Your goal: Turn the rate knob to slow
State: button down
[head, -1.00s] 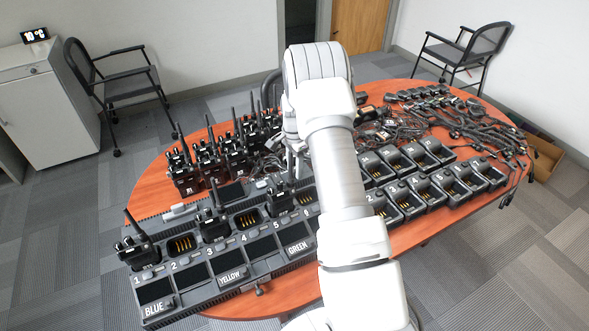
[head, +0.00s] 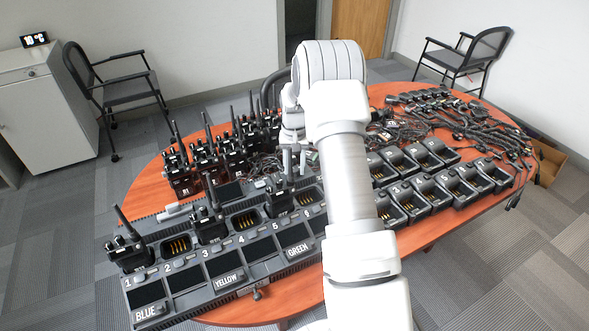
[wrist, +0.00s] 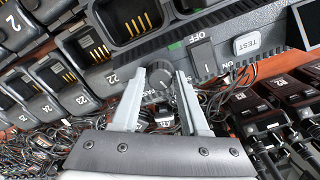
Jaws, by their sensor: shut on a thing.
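In the wrist view the rate knob (wrist: 160,78) is a small dark round knob on the front of the charger bank (wrist: 125,78). The two grey fingers of my gripper (wrist: 167,76) are shut on it, one on each side. Part of a "FAST" label shows beside the knob, partly covered by a finger. I cannot tell where the knob points, and I see no "slow" mark. In the head view my gripper (head: 295,162) reaches down behind the numbered bank (head: 215,300); my arm hides part of the table, and the knob does not show.
A rocker switch (wrist: 203,58) marked OFF and ON and a TEST button (wrist: 248,43) sit right beside the knob. Upright radios (head: 205,160) stand left of my gripper. Tangled cables (head: 400,127) and empty charger cups (head: 440,190) fill the table's right side.

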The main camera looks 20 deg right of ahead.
aim_at(294, 169)
jog(key=n, duration=0.5)
jog(key=shift+n+b, duration=0.3)
jog(key=shift+b, duration=0.1)
dwell(0.4)
jog(key=shift+c, duration=2.1)
grip_release()
jog(key=shift+r, duration=0.15)
notch_tip(294, 169, up, 17)
jog(key=p, duration=0.1)
jog(key=shift+r, duration=0.1)
